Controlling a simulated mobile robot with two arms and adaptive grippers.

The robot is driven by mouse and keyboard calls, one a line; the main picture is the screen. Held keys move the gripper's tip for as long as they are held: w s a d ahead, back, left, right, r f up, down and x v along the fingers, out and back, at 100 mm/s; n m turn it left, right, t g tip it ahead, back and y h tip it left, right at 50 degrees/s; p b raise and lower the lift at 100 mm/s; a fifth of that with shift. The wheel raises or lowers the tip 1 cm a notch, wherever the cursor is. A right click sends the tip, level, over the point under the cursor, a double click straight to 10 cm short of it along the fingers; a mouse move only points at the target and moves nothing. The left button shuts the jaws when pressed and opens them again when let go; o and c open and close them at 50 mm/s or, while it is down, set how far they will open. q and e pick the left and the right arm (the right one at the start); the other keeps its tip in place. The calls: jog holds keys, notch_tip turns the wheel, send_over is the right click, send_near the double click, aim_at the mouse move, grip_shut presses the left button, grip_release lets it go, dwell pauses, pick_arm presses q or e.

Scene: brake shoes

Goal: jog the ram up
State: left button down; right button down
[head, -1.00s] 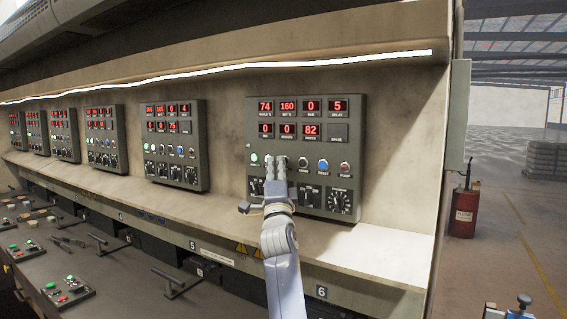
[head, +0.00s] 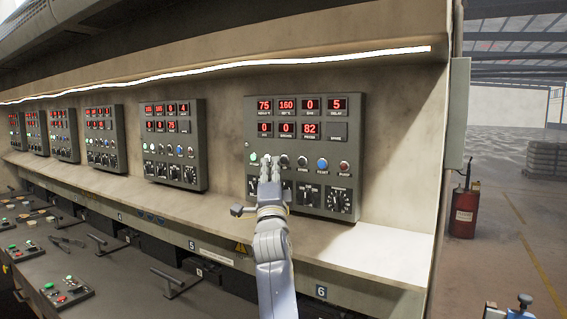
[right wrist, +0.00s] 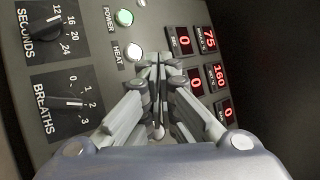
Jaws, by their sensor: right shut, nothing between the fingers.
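The control panel (head: 360,150) of the nearest station has red number displays, a row of round buttons and several black knobs. My right gripper (head: 270,170) is shut and empty in front of its button row, at the left part. In the right wrist view the shut fingertips (right wrist: 157,64) lie over the panel beside the white HEAT button (right wrist: 134,52), past the green POWER button (right wrist: 124,17). The fingers hide part of the button row there. I cannot tell whether they touch the panel, and no ram label is legible. My left gripper is not in view.
A beige ledge (head: 375,240) runs below the panel. Similar panels (head: 174,145) line the wall to the left. A lower bench carries button boxes (head: 66,291) and handles. A red drum (head: 463,212) stands on the open floor at right.

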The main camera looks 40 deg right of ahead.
jog(key=a, duration=0.1)
jog(key=s+a, duration=0.1)
jog(key=a, duration=0.2)
jog(key=shift+s+b, duration=0.3)
jog(key=shift+b, duration=0.1)
dwell(1.4)
jog(key=a+m+p, duration=0.1)
jog(key=m, duration=1.1)
jog(key=s+a+m+p, duration=0.1)
jog(key=m+p, duration=0.1)
jog(key=m, duration=1)
jog(key=a+m+p, duration=0.1)
jog(key=m+p, duration=0.1)
jog(key=m, duration=1)
jog(key=shift+s+a, duration=0.25)
jog(key=shift+a, duration=0.05)
jog(key=shift+w+d, duration=0.1)
